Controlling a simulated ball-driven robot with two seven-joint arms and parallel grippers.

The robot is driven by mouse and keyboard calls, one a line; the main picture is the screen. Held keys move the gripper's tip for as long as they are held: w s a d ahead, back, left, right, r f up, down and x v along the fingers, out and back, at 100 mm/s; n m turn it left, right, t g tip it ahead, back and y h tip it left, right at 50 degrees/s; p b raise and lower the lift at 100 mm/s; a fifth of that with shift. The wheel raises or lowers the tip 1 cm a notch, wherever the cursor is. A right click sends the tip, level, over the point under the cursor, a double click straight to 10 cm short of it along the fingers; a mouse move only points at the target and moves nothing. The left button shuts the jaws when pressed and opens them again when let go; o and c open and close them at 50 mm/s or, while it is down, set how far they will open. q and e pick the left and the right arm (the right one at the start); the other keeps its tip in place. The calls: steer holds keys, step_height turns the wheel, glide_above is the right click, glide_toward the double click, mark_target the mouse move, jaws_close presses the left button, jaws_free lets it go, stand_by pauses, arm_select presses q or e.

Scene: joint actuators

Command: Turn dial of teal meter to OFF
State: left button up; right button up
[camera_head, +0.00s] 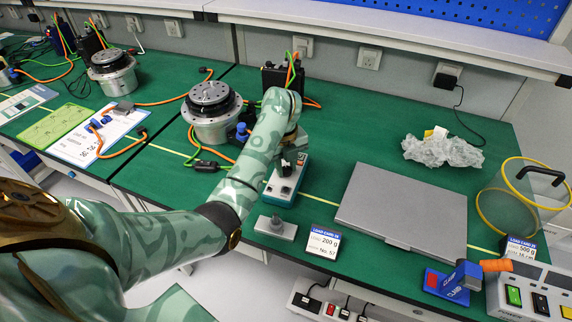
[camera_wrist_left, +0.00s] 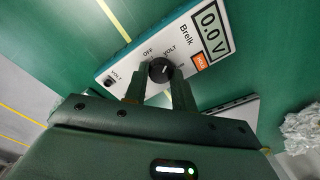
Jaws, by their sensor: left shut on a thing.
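The teal meter (camera_head: 284,186) lies on the green bench, partly covered by my left arm in the head view. In the left wrist view, the meter (camera_wrist_left: 117,76) has a white face, a display reading 0.0 V, an orange button and OFF and VOLT labels. Its round black dial (camera_wrist_left: 160,70) sits in the middle of the face. My left gripper (camera_head: 291,160) is over the meter; in the wrist view its fingers (camera_wrist_left: 160,77) are shut on the dial, one on each side. I cannot tell exactly where the dial points. My right gripper is not in view.
A flat grey case (camera_head: 402,210) lies right of the meter. A small grey block (camera_head: 275,228) and a load card (camera_head: 323,242) are in front. A motor unit (camera_head: 211,112) with cables stands to the left. A blue clamp (camera_head: 455,283) and crumpled plastic (camera_head: 442,150) lie farther right.

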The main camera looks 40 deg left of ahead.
arm_select(q)
steer(key=shift+d+n, duration=0.15)
steer(key=shift+n, duration=0.75)
steer(key=n, duration=0.2)
steer(key=shift+f+n, duration=0.1)
steer(key=shift+n, duration=0.2)
steer(key=n+b, duration=0.2)
steer(key=n, duration=0.2)
steer(key=shift+n+b, duration=0.95)
steer(key=shift+n, duration=0.55)
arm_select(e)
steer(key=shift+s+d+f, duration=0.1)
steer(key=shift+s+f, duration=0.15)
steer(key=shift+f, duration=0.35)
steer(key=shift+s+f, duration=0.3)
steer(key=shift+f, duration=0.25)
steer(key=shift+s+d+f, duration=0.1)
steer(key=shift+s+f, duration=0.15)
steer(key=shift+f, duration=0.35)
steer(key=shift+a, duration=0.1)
arm_select(q)
steer(key=o, duration=1)
steer(key=shift+r, duration=0.2)
